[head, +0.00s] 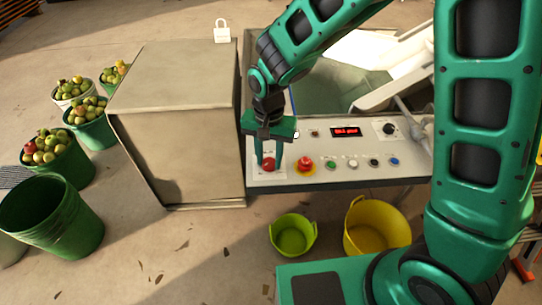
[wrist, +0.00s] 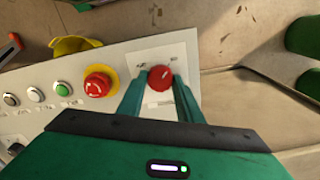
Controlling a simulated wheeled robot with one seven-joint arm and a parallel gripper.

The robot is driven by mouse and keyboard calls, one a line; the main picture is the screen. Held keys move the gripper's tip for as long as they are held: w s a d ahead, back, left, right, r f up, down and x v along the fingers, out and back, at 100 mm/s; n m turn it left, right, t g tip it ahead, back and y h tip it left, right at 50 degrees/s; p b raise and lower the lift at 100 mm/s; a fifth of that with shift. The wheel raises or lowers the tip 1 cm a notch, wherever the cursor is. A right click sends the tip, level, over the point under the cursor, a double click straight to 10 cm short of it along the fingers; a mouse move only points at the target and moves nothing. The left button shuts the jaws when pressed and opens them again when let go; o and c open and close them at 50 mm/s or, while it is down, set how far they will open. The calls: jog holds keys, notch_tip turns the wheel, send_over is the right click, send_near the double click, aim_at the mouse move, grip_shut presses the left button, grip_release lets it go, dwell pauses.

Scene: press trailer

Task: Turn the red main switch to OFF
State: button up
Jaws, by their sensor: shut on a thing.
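The red main switch (head: 268,163) sits on a white plate at the left end of the control panel (head: 330,175). In the wrist view the round red knob (wrist: 160,78) shows a pale mark on its face, pointing toward the upper right. The plate's small labels are too blurred to read. My gripper (head: 268,160) reaches down from above and is shut on the red knob. Its two green fingers (wrist: 160,90) stand on either side of the knob in the wrist view.
A red emergency stop button (head: 305,163) on a yellow ring is just right of the switch. Several small buttons, a red display (head: 346,132) and a black knob (head: 389,129) are farther right. A grey metal cabinet (head: 180,150) stands left; buckets (head: 292,235) stand on the floor.

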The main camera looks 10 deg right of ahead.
jog(key=n, duration=0.4)
jog(key=shift+n, duration=0.3)
jog(key=n, duration=0.4)
jog(key=shift+n, duration=0.3)
jog(key=n, duration=0.4)
jog(key=shift+d+f+n, duration=0.1)
jog(key=shift+d+n, duration=0.05)
jog(key=shift+n, duration=1.85)
jog(key=o, duration=1)
jog(key=shift+o, duration=0.2)
